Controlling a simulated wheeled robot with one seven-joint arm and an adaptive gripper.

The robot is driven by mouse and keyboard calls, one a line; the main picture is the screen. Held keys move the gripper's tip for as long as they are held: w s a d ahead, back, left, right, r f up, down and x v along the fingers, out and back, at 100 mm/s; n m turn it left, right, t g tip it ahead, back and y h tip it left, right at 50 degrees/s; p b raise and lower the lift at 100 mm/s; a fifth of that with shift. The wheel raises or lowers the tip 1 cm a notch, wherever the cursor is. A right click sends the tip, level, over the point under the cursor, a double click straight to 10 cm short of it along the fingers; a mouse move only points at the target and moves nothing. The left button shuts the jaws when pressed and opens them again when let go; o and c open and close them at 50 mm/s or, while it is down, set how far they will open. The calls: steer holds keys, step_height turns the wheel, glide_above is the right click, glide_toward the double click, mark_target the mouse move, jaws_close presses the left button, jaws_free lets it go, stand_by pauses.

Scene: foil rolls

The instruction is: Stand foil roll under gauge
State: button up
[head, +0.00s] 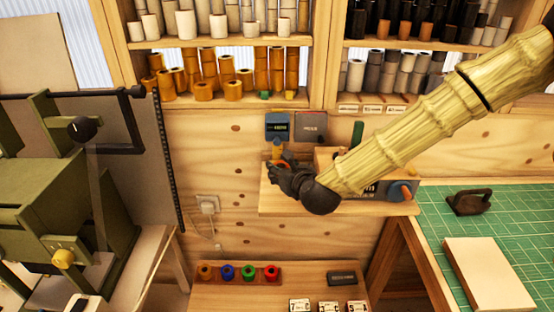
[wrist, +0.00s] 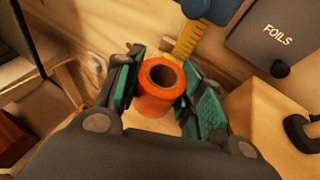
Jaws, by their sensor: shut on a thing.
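My gripper (wrist: 158,92) is shut on an orange foil roll (wrist: 160,105), one finger pad on each side of it. The roll's hollow end faces the wrist camera. In the head view my gripper (head: 284,172) is over the left part of a small wooden shelf (head: 268,207), and the roll is mostly hidden by it. The gauge is a dark blue box (head: 277,124) on the wall with a yellow scale (wrist: 187,42) below it. The roll is close to the scale; I cannot tell whether the roll touches the shelf.
A box marked FOILS (wrist: 276,38) is right of the gauge. A wooden block with a dark fitting (wrist: 270,120) stands right of my gripper. Several coloured rolls (head: 248,272) sit on a lower bench. A green cutting mat (head: 510,215) is at right.

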steer(key=w+p, duration=0.1)
steer(key=w, duration=0.1)
steer(key=w+p, duration=0.1)
steer(key=w, duration=0.2)
steer(key=w+a+p, duration=0.1)
steer(key=w, duration=0.2)
steer(key=shift+w+f+p, duration=0.25)
steer(key=shift+f+p, duration=0.05)
steer(key=shift+f, duration=0.1)
step_height(320, 180, down, 3)
steer(key=shift+r+p, duration=0.1)
steer(key=shift+p, duration=0.75)
steer(key=shift+f, duration=0.35)
steer(key=shift+f, duration=0.2)
steer(key=o, duration=1.1)
steer(key=shift+r, duration=0.1)
